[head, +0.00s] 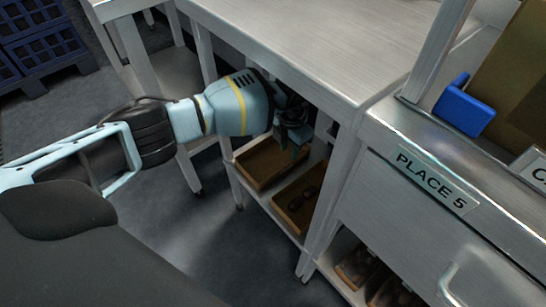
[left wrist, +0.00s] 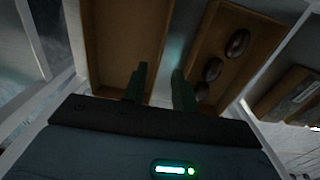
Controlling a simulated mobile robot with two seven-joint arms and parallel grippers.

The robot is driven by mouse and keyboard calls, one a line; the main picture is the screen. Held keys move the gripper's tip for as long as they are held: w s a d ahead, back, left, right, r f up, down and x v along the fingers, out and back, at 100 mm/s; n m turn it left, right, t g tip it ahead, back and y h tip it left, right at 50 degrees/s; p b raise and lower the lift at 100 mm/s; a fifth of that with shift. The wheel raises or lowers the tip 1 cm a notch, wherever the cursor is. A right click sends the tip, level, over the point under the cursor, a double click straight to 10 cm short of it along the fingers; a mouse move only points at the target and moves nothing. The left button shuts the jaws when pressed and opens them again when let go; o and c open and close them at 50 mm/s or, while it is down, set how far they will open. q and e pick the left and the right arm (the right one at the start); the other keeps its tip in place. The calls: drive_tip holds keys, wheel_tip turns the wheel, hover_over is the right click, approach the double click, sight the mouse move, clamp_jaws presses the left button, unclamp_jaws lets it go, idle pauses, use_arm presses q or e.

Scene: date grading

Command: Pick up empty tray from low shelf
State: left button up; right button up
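The empty tray (head: 262,184) is a brown, shallow, open box on the low shelf (head: 243,193) under the metal table. In the left wrist view the empty tray (left wrist: 120,45) fills the upper left, its floor bare. My left gripper (head: 292,148) is above the trays, under the table edge. In the left wrist view its two dark fingers (left wrist: 158,78) are apart with nothing between them. They appear either side of the empty tray's right wall; I cannot tell how far above it they are. My right gripper is not in view.
A second brown tray (head: 285,211) with several dark dates sits beside the empty one; it also shows in the left wrist view (left wrist: 262,45). The table top (head: 290,30) overhangs the shelf. A counter labelled PLACE 5 (head: 435,180) stands to the right. Blue crates (head: 45,45) are far left.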

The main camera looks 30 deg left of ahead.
sight(286, 166)
use_arm(q)
drive_tip(key=shift+f+b, duration=0.5)
drive_tip(key=shift+f, duration=0.9)
drive_tip(key=shift+s+f, duration=0.2)
drive_tip(key=shift+f, duration=0.15)
drive_tip(key=f, duration=0.1)
drive_tip(key=f+b, duration=0.1)
drive_tip(key=f, duration=0.1)
drive_tip(key=f+b, duration=0.1)
drive_tip(key=shift+s+a+f, duration=0.1)
drive_tip(key=shift+s+f, duration=0.05)
drive_tip(key=shift+s, duration=0.1)
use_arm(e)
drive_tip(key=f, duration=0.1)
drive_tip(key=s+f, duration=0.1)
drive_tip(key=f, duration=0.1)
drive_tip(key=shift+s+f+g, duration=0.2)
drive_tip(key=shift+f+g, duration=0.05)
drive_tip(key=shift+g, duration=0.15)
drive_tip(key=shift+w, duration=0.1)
use_arm(q)
clamp_jaws()
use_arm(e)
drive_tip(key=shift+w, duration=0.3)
